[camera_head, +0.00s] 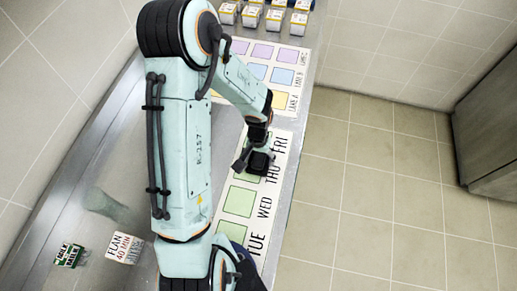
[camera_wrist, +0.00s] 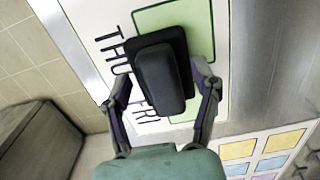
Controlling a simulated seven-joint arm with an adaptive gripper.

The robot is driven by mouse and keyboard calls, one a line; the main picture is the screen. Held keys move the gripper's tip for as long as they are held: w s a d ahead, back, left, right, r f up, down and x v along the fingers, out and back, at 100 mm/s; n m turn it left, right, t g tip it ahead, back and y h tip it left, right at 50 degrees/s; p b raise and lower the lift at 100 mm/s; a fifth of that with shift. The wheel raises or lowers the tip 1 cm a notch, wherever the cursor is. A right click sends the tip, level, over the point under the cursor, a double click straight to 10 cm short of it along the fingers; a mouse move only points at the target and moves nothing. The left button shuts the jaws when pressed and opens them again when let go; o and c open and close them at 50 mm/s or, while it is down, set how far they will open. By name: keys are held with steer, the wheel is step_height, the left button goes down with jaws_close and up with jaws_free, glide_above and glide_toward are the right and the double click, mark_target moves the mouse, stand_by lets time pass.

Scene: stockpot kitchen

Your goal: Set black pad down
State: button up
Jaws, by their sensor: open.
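The black pad (camera_wrist: 165,80) has a dark flat base and a raised, rounded top. In the wrist view it lies over part of a green square (camera_wrist: 190,18) beside the THU lettering (camera_wrist: 115,50). In the head view the pad (camera_head: 259,163) is at the lower end of my arm, over the THU row of the day board (camera_head: 277,200). My gripper (camera_wrist: 160,76) is open, with one finger on each side of the pad. A gap shows between the fingers and the pad's raised top. Whether the pad's whole underside touches the board cannot be told.
Green squares for WED (camera_head: 239,201) and TUE lie nearer. A coloured-square panel (camera_head: 270,65) and several small cartons (camera_head: 250,17) are at the far end. A FLAN box (camera_head: 124,248) and a green-white carton (camera_head: 69,255) stand on the counter's left. Tiled floor is at right.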

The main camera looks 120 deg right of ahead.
mark_target(259, 158)
steer(key=shift+o, duration=0.9)
step_height(259, 158, up, 11)
steer(key=o, duration=0.5)
steer(key=shift+r, duration=0.4)
